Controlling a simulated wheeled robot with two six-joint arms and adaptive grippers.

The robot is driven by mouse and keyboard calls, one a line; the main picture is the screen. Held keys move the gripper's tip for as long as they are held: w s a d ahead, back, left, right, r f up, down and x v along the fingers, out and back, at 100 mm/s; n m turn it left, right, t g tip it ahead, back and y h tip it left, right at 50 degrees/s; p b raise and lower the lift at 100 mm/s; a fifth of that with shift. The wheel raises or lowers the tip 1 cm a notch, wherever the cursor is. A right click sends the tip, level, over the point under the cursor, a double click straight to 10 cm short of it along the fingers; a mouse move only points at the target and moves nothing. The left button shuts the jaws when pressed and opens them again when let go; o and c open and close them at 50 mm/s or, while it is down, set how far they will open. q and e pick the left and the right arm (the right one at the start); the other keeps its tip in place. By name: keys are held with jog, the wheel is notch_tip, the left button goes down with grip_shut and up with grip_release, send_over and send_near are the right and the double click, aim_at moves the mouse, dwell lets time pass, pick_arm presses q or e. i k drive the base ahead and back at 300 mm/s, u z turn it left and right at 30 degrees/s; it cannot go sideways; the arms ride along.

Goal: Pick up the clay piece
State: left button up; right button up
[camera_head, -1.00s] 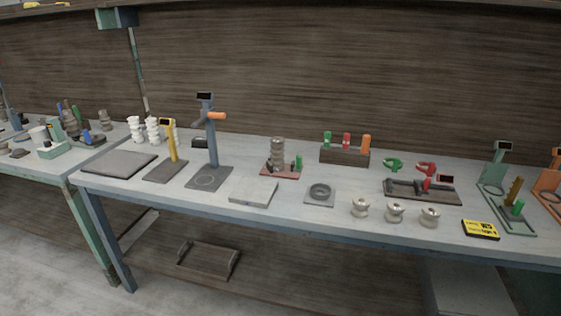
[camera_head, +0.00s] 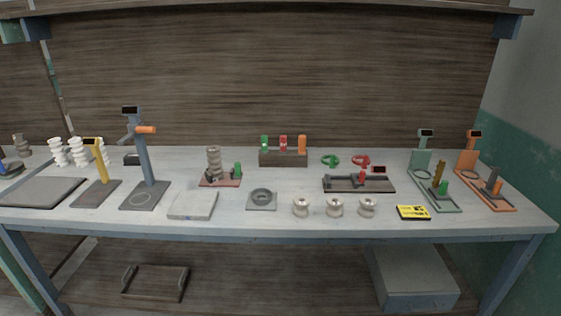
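No piece is clearly marked as the clay piece, and I cannot tell which one it is. Three pale spool-shaped pieces stand in a row near the front edge of the workbench: a left one (camera_head: 301,207), a middle one (camera_head: 335,206) and a right one (camera_head: 367,207). A grey-brown ribbed stack (camera_head: 214,162) stands upright on a reddish base. Several white ribbed pieces (camera_head: 77,152) stand at the back left. Neither of my grippers is in view.
The workbench (camera_head: 270,226) carries a blue stand (camera_head: 146,160), a yellow stand (camera_head: 102,165), a pale slab (camera_head: 193,205), a grey ring plate (camera_head: 261,207), a dark fixture (camera_head: 345,185), a yellow label box (camera_head: 413,212), and green (camera_head: 421,165) and orange (camera_head: 467,163) stands. A grey box (camera_head: 415,290) sits below.

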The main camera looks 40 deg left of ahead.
aim_at(215, 165)
jog(key=z, duration=0.15)
jog(key=i, duration=1.5)
jog(key=u, duration=1.2)
